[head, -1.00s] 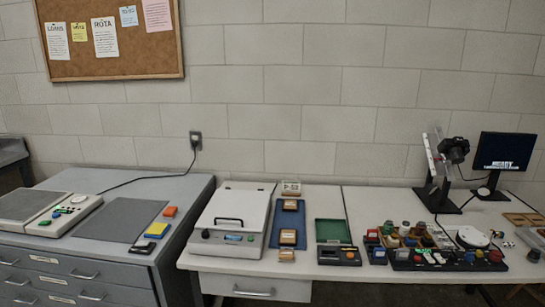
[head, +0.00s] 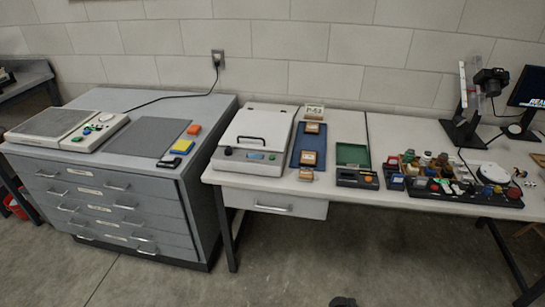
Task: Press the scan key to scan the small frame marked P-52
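A card (head: 314,112) with lettering that seems to end in 52 stands behind a blue mat; its first letter is too small to be sure of. Two small brown frames lie on the blue mat, one at the back (head: 312,128) and one nearer (head: 309,158). A third small brown piece (head: 306,175) sits at the mat's front edge. I cannot read marks on them. A pale lidded machine (head: 253,140) with a black handle and a front display stands left of the mat, lid down. No scan key label is legible.
A camera (head: 492,80) on a stand and a dark monitor (head: 528,87) showing partly cut-off text are at the right. A green tray (head: 352,154) and crowded small items (head: 430,165) cover the bench's middle right. Open floor (head: 290,260) lies in front.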

